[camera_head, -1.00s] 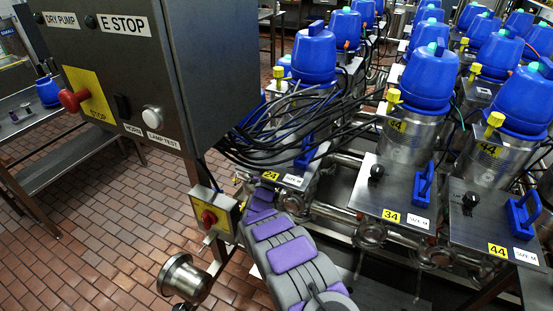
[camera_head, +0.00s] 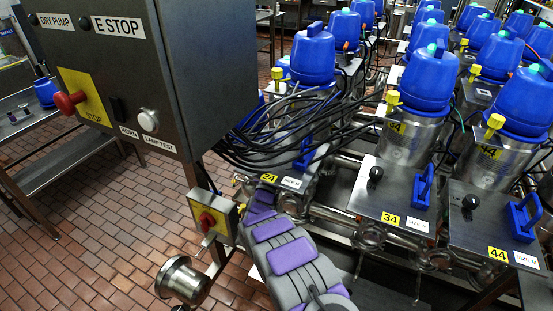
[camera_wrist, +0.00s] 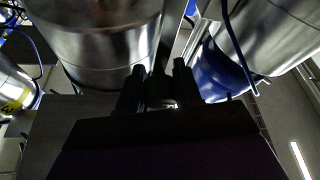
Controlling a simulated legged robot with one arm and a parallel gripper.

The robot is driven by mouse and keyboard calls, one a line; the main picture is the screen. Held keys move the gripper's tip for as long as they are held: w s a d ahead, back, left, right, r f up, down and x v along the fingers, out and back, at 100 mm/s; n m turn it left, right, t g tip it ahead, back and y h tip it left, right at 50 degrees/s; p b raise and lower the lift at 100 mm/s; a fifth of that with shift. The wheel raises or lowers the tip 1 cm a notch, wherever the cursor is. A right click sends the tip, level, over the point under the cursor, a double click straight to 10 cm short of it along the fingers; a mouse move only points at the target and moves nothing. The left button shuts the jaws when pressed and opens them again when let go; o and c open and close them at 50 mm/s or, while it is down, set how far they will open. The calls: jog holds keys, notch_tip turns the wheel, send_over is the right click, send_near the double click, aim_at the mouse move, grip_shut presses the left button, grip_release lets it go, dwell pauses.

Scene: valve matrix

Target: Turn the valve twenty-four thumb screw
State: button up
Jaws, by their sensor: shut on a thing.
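The valve twenty-four station carries a yellow "24" label (camera_head: 269,178) at the middle of the head view. Its blue-capped steel valve (camera_head: 314,58) stands behind a bundle of black cables. My grey and purple arm reaches up from the bottom to just below that label, and its end is hidden in the head view. In the wrist view, the two dark fingers of my gripper (camera_wrist: 158,82) point at a steel cylinder (camera_wrist: 100,40). They are shut on a small dark thumb screw (camera_wrist: 159,92) between them, which is very dim and mostly hidden.
A grey control box (camera_head: 130,70) with a red stop button stands close at the left of my arm. Black cables (camera_head: 290,125) hang over the station. Stations 34 (camera_head: 391,218) and 44 (camera_head: 497,252) stand right.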

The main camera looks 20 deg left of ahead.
jog(key=shift+s+a+f+m+h, duration=0.1)
jog(key=shift+m+h, duration=0.3)
jog(key=shift+m, duration=0.3)
jog(key=o, duration=0.7)
jog(key=shift+s, duration=0.1)
jog(key=shift+r+p, duration=0.3)
jog(key=shift+r, duration=0.1)
jog(key=r+p, duration=0.1)
jog(key=r, duration=0.2)
jog(key=shift+a, duration=0.2)
jog(key=s+d, duration=0.2)
jog(key=s, duration=0.2)
jog(key=s+d+p, duration=0.1)
jog(key=s+d, duration=0.2)
jog(key=s, duration=0.2)
jog(key=s+d+r+p, duration=0.1)
jog(key=s+d, duration=0.2)
jog(key=s, duration=0.1)
jog(key=shift+s+d+r, duration=0.1)
jog(key=shift+s+d, duration=0.15)
jog(key=shift+s, duration=0.05)
